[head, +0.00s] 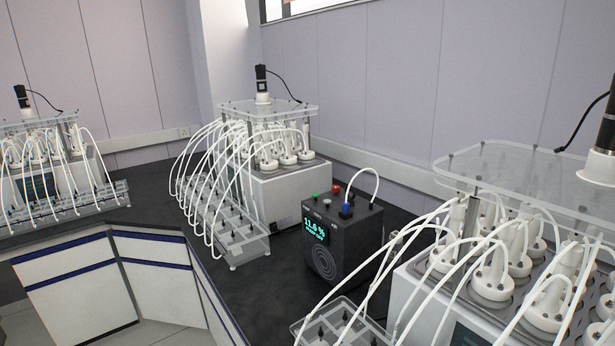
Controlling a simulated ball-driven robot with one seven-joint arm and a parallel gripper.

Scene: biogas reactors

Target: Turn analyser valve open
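The analyser (343,240) is a black box on the dark bench between two reactor units. Its front has a lit display with a percentage reading and a round ringed pattern below. My gripper is not in view.
A reactor unit (286,190) with white bottles stands behind the analyser, with a clear tube rack (240,243) beside it. Another reactor (420,290) fills the right, its white tubes passing close to the analyser. A third unit stands far left. Bare bench (262,288) lies left of the analyser.

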